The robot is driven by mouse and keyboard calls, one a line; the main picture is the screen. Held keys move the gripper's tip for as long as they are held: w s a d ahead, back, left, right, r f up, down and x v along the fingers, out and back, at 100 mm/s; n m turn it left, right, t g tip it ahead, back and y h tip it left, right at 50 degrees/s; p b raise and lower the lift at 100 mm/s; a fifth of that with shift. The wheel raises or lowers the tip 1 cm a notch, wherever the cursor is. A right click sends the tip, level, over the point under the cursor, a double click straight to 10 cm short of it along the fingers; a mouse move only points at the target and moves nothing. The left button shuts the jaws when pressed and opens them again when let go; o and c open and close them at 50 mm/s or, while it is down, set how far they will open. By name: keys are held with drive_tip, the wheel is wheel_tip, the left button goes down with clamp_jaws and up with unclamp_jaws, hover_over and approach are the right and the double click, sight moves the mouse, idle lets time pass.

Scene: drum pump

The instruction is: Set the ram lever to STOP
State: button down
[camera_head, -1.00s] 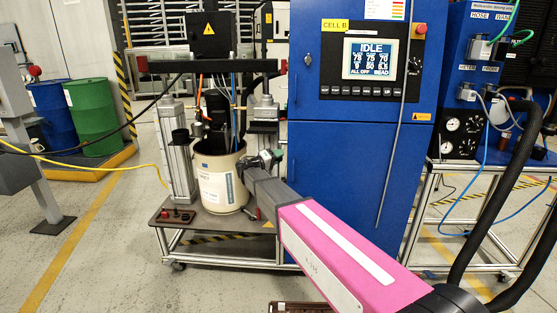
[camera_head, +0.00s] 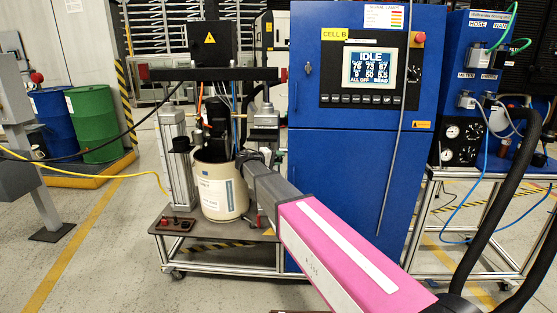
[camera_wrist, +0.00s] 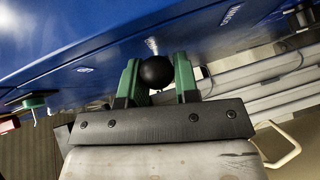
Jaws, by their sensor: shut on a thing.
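The ram lever's round black knob (camera_wrist: 155,72) sits between the green fingers of my gripper (camera_wrist: 157,80) in the wrist view. The fingers are shut on it from both sides. A short pale stem shows behind the knob against a blue panel (camera_wrist: 60,40). In the head view my arm reaches to the drum pump beside the cream drum (camera_head: 221,190). There my fingertips and the lever are hidden or too small to make out.
The blue control cabinet (camera_head: 345,160) stands right of the pump; its screen (camera_head: 373,67) reads IDLE. A black crossbeam (camera_head: 205,74) spans above the drum. A blue hose panel (camera_head: 480,100) stands far right. A small green part (camera_wrist: 33,103) lies left in the wrist view.

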drive_tip(key=c, duration=0.9)
unclamp_jaws()
drive_tip(key=v, duration=1)
drive_tip(key=shift+s+a, duration=0.15)
drive_tip(key=shift+a, duration=0.2)
